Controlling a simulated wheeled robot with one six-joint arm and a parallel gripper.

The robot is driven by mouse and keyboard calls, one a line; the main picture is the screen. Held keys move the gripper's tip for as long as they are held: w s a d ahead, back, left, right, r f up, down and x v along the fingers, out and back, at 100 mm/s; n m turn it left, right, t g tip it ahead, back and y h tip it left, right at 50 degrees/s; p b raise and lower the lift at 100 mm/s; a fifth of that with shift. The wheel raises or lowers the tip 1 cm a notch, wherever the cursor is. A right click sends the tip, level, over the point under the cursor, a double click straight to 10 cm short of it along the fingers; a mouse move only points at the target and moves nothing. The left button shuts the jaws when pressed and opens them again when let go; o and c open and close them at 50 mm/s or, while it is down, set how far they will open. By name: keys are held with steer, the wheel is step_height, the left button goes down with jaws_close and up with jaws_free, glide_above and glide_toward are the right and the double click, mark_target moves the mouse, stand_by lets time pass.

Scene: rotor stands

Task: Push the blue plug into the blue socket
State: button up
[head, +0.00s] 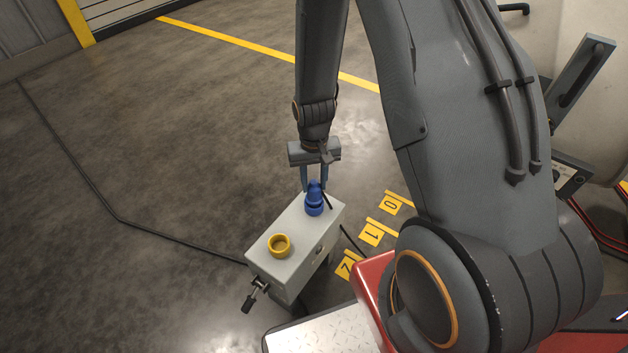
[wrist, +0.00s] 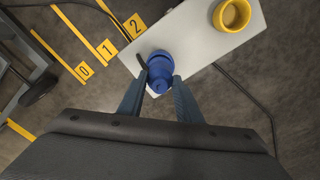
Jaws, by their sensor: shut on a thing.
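My gripper (head: 314,184) is above the far end of a pale grey box (head: 300,232). Its two fingers are shut on the blue plug (head: 315,186), which also shows between the fingertips in the wrist view (wrist: 160,73). The blue socket (head: 314,209) is on the box top directly below the plug. Plug and socket look lined up and very close; I cannot tell how deep the plug sits. In the wrist view the plug hides most of the socket. A short dark cable or lever sticks out beside the plug.
A yellow socket (head: 279,245), open and empty, is on the near end of the box top; it also shows in the wrist view (wrist: 232,14). A black clamp (head: 252,297) hangs off the box's near end. Yellow floor marks 0, 1, 2 (head: 371,234) lie right of it. Dark cables cross the floor.

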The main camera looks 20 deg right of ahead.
steer(key=shift+f, duration=0.3)
steer(key=shift+f, duration=0.3)
steer(key=o, duration=1.1)
steer(key=shift+c, duration=0.2)
steer(key=shift+r, duration=4)
